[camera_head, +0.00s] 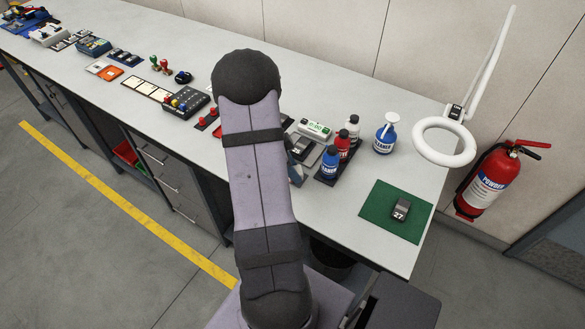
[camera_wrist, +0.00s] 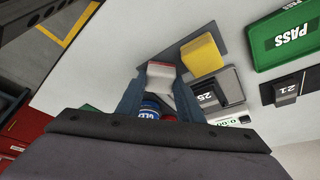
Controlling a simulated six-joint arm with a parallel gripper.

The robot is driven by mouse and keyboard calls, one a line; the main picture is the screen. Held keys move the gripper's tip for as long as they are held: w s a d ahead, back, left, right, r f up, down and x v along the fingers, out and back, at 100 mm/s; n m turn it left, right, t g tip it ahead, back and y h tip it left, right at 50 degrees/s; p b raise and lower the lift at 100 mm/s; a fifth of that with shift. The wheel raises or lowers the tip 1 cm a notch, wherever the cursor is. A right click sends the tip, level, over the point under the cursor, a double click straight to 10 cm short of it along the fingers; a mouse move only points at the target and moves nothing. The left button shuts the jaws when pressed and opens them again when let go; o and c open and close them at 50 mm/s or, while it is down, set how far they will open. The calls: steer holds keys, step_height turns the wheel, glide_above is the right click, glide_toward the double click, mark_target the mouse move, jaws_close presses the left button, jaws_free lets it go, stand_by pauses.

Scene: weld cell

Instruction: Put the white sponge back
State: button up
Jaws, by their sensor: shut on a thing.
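My gripper (camera_wrist: 159,80) is in the wrist view, its two blue-grey fingers closed on the white sponge (camera_wrist: 161,68). The sponge is a small whitish block with a red band along one edge, held between the fingertips. Beyond it on the bench lies a dark grey pad (camera_wrist: 222,36) with a yellow sponge-like block (camera_wrist: 203,55) on its right part. The held sponge overlaps the left part of this pad in the picture; I cannot tell its height above it.
A blue cleaner bottle (camera_head: 384,138), a green mat (camera_head: 376,220) and a ring lamp (camera_head: 420,148) are farther right.

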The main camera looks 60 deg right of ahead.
steer(key=o, duration=1)
steer(key=shift+f, duration=0.1)
steer(key=shift+o, duration=0.2)
steer(key=b+v, duration=0.3)
steer(key=v, duration=0.9)
steer(key=w+a+f+n+t+y, duration=0.1)
steer(key=w+a+n, duration=0.1)
steer(key=a+n, duration=0.55)
steer(key=w+a+f+n+t, duration=0.15)
steer(key=a+n, duration=0.35)
steer(key=a, duration=0.5)
steer(key=s+a+f+n+y, duration=0.1)
steer(key=s+a+n, duration=0.1)
steer(key=a+n, duration=0.5)
steer(key=s+a+f+n+y, duration=0.1)
steer(key=s+a+n, duration=0.2)
steer(key=a+n, duration=0.4)
steer(key=a, duration=0.2)
steer(key=shift+s+a+f+t, duration=0.2)
steer(key=shift+a+f+t, duration=0.15)
steer(key=shift+n, duration=0.25)
